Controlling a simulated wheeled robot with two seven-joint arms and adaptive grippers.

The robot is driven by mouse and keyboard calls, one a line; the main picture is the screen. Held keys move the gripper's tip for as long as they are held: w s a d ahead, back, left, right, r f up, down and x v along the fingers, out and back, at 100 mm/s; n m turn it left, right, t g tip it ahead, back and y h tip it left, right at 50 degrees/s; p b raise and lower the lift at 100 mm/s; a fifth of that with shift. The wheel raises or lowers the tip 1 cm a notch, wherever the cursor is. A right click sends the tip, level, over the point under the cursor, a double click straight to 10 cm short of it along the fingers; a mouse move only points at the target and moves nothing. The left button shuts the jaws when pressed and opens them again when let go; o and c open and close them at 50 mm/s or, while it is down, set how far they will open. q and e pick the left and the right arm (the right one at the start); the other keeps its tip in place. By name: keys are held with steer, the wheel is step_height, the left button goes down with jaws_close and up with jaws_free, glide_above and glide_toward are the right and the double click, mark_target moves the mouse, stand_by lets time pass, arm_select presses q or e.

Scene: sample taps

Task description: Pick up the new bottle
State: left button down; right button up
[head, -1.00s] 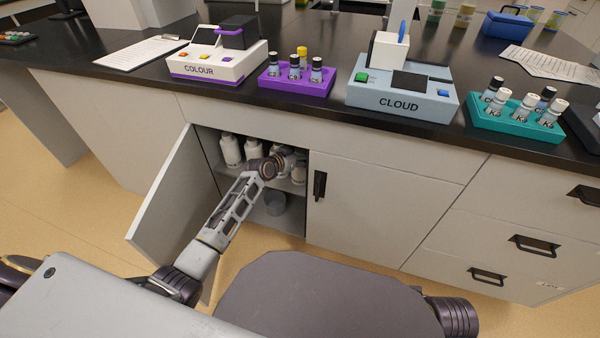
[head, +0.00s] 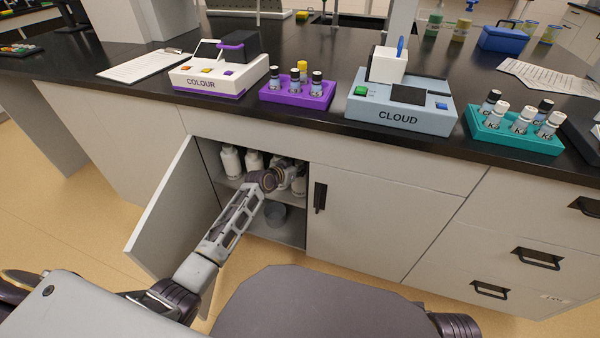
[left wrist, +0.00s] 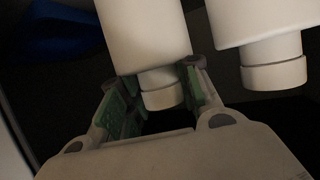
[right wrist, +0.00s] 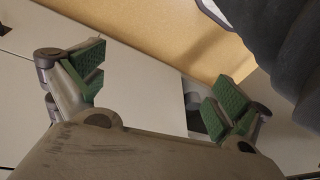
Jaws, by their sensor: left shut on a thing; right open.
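Several white bottles (head: 230,161) stand on the upper shelf inside the open cupboard under the bench. My left arm reaches into this cupboard, and its gripper (left wrist: 155,80) is shut on the capped neck of one white bottle (left wrist: 145,35). The bottle appears upside down in the left wrist view, with the green finger pads on both sides of its cap. A second white bottle (left wrist: 262,22) is close beside it. In the head view my arm partly hides the bottles at the right. My right gripper (right wrist: 160,75) is open and empty. I cannot tell which bottle is new.
The cupboard door (head: 168,215) stands open on the left. The bench top holds a COLOUR meter (head: 215,72), a CLOUD meter (head: 400,108), a purple vial rack (head: 297,95) and a teal vial rack (head: 512,135).

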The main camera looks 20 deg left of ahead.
mark_target(298, 163)
arm_select(q)
steer(key=shift+r, duration=0.2)
arm_select(e)
steer(key=shift+r, duration=0.1)
arm_select(q)
steer(key=shift+r+p, duration=0.55)
steer(key=shift+r, duration=0.85)
steer(key=shift+r+p, duration=0.3)
steer(key=shift+s+a+f, duration=0.1)
steer(key=shift+s, duration=0.1)
steer(key=shift+s+a, duration=0.15)
steer(key=shift+s, duration=0.2)
steer(key=s+a+p, duration=0.2)
steer(key=s, duration=0.5)
steer(key=s+a+p, duration=0.2)
steer(key=s+a, duration=0.1)
steer(key=s, duration=0.5)
steer(key=shift+s+a, duration=0.3)
arm_select(e)
step_height(298, 163, down, 6)
steer(key=d+g+h, duration=0.1)
steer(key=shift+d, duration=0.2)
steer(key=shift+s+f, duration=0.2)
steer(key=shift+f, duration=0.05)
steer(key=shift+w+r, duration=0.1)
steer(key=shift+r, duration=0.05)
